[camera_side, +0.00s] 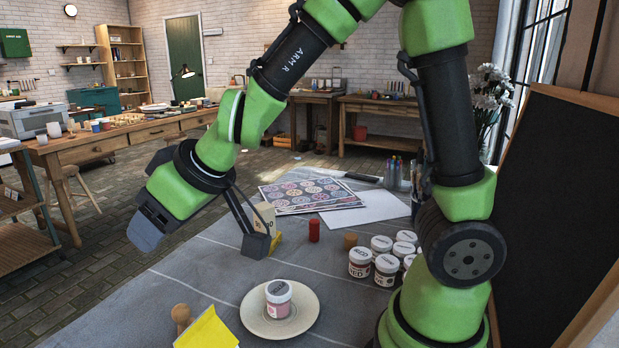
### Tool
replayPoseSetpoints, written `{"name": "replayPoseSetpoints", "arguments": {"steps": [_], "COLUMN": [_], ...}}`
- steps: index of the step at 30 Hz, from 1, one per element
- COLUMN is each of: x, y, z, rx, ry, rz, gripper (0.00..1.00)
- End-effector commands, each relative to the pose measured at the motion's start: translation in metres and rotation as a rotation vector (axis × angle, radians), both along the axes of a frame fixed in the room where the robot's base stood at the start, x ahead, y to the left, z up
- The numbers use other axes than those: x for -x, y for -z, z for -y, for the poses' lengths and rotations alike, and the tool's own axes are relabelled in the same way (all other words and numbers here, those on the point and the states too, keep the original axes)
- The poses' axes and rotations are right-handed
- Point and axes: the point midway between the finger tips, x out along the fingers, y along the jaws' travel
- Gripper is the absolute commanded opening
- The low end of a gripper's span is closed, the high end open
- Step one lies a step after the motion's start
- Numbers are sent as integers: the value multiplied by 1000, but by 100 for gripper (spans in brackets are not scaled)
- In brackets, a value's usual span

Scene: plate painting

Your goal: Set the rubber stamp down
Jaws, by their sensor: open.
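A round wooden knob (181,314), which looks like the handle of the rubber stamp, stands at the front edge of the table. Its lower part is hidden behind a yellow folded piece (208,331), so I cannot tell what it rests on. My gripper (200,238) is above the left part of the table, higher up in the picture than the knob. Its two dark fingers are spread wide, with nothing visible between them. A cream plate (252,318) lies right of the knob, with a pink-filled jar (279,298) on it.
Several lidded paint jars (360,262) stand at the right, near my base. A red cylinder (314,231), a brown cylinder (350,241) and a cream block (265,217) stand behind the plate. A patterned sheet (310,193) and white paper (365,207) lie farther back. The grey cloth (195,277) is bare at left.

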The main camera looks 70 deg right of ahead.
Motion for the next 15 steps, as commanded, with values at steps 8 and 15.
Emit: {"name": "replayPoseSetpoints", "arguments": {"steps": [8,15], "x": [97,165], "y": [-77,-71], "z": [18,52], "rx": [-325,-331], "ry": [83,333], "rz": [-45,-158], "gripper": [57,57]}}
